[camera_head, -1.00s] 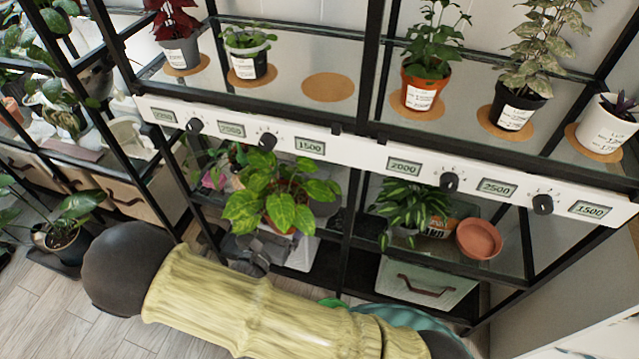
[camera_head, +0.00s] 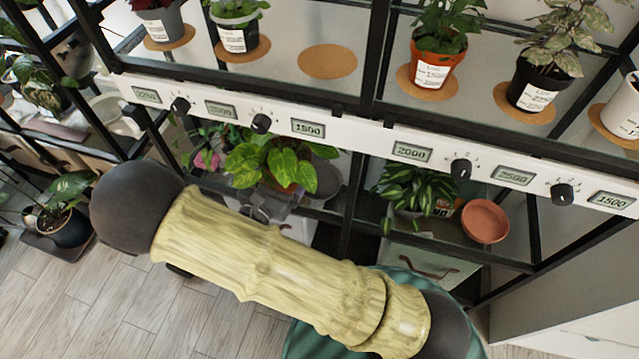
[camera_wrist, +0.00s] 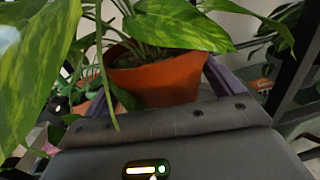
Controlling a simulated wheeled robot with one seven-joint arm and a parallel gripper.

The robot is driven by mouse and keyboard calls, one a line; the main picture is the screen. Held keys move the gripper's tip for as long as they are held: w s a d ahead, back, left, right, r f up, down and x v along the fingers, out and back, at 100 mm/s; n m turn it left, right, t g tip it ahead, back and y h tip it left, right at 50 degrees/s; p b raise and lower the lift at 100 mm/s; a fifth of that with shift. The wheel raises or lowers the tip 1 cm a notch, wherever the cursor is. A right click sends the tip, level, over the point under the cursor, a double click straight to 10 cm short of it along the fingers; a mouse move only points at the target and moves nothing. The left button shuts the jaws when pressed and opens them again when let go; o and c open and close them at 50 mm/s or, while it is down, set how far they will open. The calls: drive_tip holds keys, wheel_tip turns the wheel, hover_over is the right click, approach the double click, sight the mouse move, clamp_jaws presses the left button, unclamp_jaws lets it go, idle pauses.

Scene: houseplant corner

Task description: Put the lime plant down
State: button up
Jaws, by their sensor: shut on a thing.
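The lime plant (camera_head: 262,163) has broad yellow-green leaves and an orange pot. In the head view it is at the lower shelf level, below the white strip. In the wrist view its orange pot (camera_wrist: 160,80) is upright between the fingers of my gripper (camera_wrist: 160,66). My gripper, also in the head view (camera_head: 278,196), is shut on the pot. Leaves hide most of the pot in the head view. I cannot tell whether the pot's base touches a surface.
A grey round dish (camera_head: 323,180) lies right of the plant. A dark-leaved plant (camera_head: 412,188) and an empty terracotta saucer (camera_head: 485,221) are further right. An empty cork mat (camera_head: 327,62) lies on the upper shelf between potted plants. A black upright (camera_head: 353,200) stands close to the right.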

sight(308, 154)
drive_tip(key=w+d+r+m+g+h+b, duration=0.1)
drive_tip(key=d, duration=0.1)
drive_tip(key=w+d+r+m+g+h, duration=0.1)
drive_tip(key=w+d, duration=0.1)
drive_tip(key=d, duration=0.1)
drive_tip(key=w+d+r+m+h+b, duration=0.1)
drive_tip(key=d, duration=0.1)
drive_tip(key=shift+w+d+g+h+b, duration=0.2)
drive_tip(key=shift+g+h+b, duration=0.1)
drive_tip(key=shift+g, duration=0.1)
drive_tip(key=shift+s+a, duration=0.1)
drive_tip(key=shift+s, duration=0.1)
wheel_tip(308, 154, down, 6)
drive_tip(key=b, duration=0.2)
drive_tip(key=shift+w+f+b, duration=0.1)
drive_tip(key=shift+f+b, duration=0.1)
drive_tip(key=shift+b, duration=0.2)
drive_tip(key=shift+r, duration=0.1)
wheel_tip(308, 154, down, 3)
drive_tip(key=shift+f+b, duration=0.15)
drive_tip(key=shift+b, duration=0.7)
drive_tip(key=shift+f, duration=0.2)
drive_tip(key=shift+f, duration=0.4)
